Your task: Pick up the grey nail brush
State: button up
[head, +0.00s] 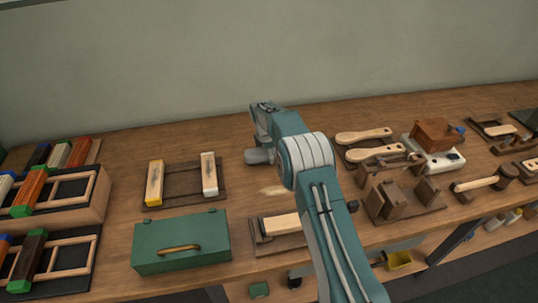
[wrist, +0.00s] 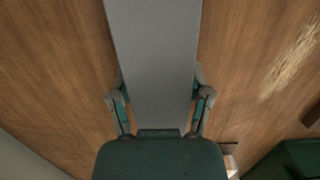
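A plain grey block, the grey nail brush (wrist: 155,50), fills the middle of the wrist view, running from the top edge down between my fingers. The two fingers of my gripper (wrist: 160,98) lie against its left and right sides. Its bristles do not show. In the head view, my arm reaches over the middle of the bench, and a grey shape (head: 259,156) shows at its lower end, above the wood. I cannot tell there how much of it is brush, or whether it touches the bench.
A pale fibre pile (head: 273,190) lies near the arm's end. A green toolbox (head: 180,254) stands front left. A wooden rack (head: 183,182) with two blocks is to the left. Long-handled brushes (head: 365,135) and a brown block plane (head: 437,134) lie to the right.

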dwell(0.3)
jog(key=shift+r, duration=0.25)
jog(key=r, duration=0.3)
jog(key=shift+s, duration=0.2)
jog(key=s+d+r, duration=0.1)
jog(key=s+r, duration=0.8)
jog(key=s, duration=0.4)
jog(key=shift+s+d+r, duration=0.25)
jog(key=shift+d, duration=0.15)
